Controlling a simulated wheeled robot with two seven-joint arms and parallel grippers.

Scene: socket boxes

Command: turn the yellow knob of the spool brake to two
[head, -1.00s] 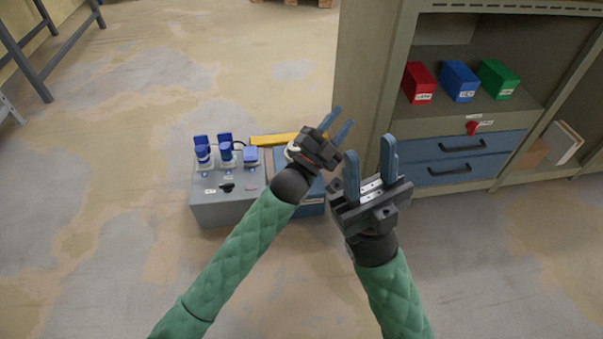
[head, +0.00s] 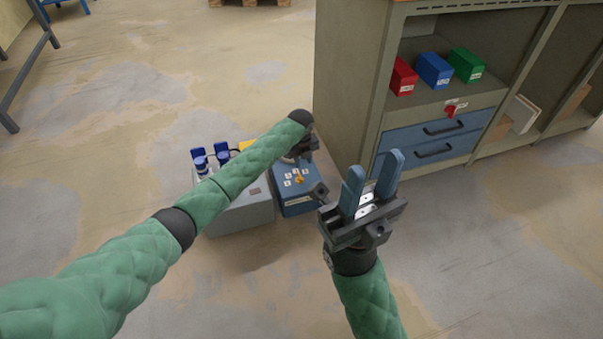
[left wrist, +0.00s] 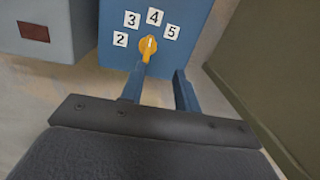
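The yellow knob (head: 299,180) is on the top of the blue box (head: 297,208), with white number labels around it. In the left wrist view the knob (left wrist: 148,46) has labels two (left wrist: 120,39), three, four (left wrist: 155,16) and five around it, and its white mark points towards four. My left gripper (head: 303,150) is over the far part of the box, its fingers mostly hidden in the head view. In the left wrist view its fingers (left wrist: 157,82) are apart and empty, just short of the knob. My right gripper (head: 372,172) is open and empty, right of the box.
A grey box (head: 240,217) with blue plugs (head: 200,162) stands left of the blue box, partly behind my left arm. A cabinet (head: 352,90) with red, blue and green bins stands at the right. The floor in front is clear.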

